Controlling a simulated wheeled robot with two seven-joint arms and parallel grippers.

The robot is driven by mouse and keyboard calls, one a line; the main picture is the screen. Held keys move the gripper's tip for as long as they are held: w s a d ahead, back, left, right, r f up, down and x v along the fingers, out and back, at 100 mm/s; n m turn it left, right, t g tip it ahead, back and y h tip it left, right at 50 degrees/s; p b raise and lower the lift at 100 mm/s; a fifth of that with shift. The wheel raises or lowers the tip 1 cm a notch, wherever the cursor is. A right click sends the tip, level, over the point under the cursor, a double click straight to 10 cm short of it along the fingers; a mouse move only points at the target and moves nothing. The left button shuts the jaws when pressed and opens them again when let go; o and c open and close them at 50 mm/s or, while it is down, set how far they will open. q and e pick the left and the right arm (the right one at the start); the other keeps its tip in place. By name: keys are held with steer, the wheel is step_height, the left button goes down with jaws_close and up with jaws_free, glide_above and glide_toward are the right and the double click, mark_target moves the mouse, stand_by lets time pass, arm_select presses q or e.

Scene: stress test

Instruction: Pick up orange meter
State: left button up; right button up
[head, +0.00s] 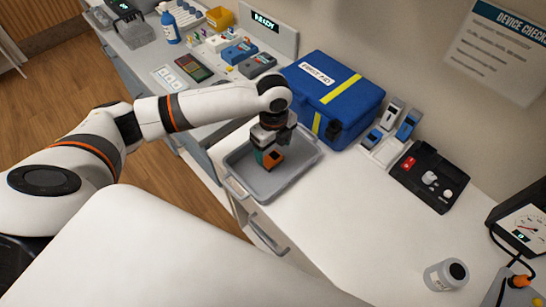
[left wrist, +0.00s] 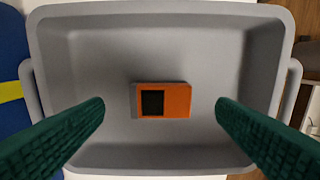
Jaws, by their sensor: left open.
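The orange meter (head: 272,158) lies in the grey tray (head: 238,162) on the counter. In the left wrist view the orange meter (left wrist: 164,100) is a small orange box with a dark screen, lying on the floor of the grey tray (left wrist: 90,60). My left gripper (head: 266,158) is above the tray, pointing down. In the left wrist view its green fingers (left wrist: 160,115) are spread wide on either side of the meter, without touching it. In the head view the gripper partly hides the meter. My right gripper is not in view.
A blue case (head: 325,98) with yellow stripes stands right behind the tray. A black box with a red switch (head: 436,178) and a white jar (head: 446,274) are to the right. Several small devices stand at the back left.

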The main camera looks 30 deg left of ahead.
mark_target(273, 158)
arm_select(q)
step_height(273, 158, down, 4)
steer(key=shift+s+r+p, duration=0.15)
steer(key=shift+r+p, duration=0.05)
steer(key=shift+p, duration=0.3)
steer(key=shift+f, duration=0.4)
steer(key=shift+c, duration=0.3)
steer(key=c, duration=0.9)
steer(key=shift+c, duration=0.6)
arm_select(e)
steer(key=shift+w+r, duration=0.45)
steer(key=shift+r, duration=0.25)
